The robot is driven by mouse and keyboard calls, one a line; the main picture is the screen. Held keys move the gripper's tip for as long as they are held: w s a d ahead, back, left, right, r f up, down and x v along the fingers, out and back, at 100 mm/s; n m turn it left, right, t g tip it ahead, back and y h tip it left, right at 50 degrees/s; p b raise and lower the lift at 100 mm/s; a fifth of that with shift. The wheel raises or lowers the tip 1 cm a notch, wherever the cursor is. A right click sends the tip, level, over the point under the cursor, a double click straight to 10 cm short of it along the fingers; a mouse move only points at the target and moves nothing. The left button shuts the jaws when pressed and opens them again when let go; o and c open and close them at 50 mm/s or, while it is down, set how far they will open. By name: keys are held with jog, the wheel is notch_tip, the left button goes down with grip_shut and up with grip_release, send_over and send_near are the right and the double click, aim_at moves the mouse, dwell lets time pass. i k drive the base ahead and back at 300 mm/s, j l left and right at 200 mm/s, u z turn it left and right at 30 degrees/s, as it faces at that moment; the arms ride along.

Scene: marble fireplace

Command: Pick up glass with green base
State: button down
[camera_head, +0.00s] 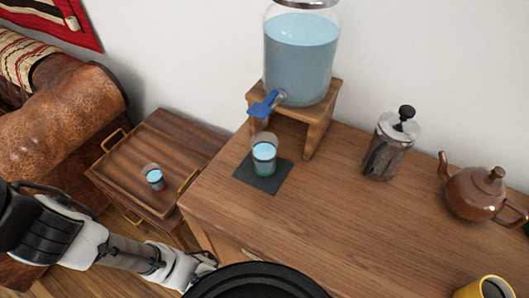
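The glass with the green base (264,160) stands upright on a small dark square mat (250,183) on the wooden cabinet top. It holds blue-tinted water, and its green rim of base shows at the bottom. A second glass (154,178), with a red base and water in it, stands on a wooden tray to the left. Part of my arm crosses the lower left, well apart from both glasses. I cannot see my gripper's fingers in this view.
A water dispenser (300,65) with a blue tap sits on a wooden stand (320,118) just behind the green-based glass. A French press (388,148), a brown teapot (478,192) and a yellow mug (484,289) stand to the right. The cabinet top (340,225) in front is clear.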

aim_at(263, 144)
jog(key=j+z, duration=0.15)
jog(key=j, duration=0.65)
jog(key=j+z, duration=0.2)
jog(key=j, duration=0.6)
jog(key=k+j+z, duration=0.15)
jog(key=j, duration=0.6)
jog(key=j+z, duration=0.2)
jog(key=j, duration=0.5)
jog(key=i+l, duration=0.1)
jog(key=i, duration=0.25)
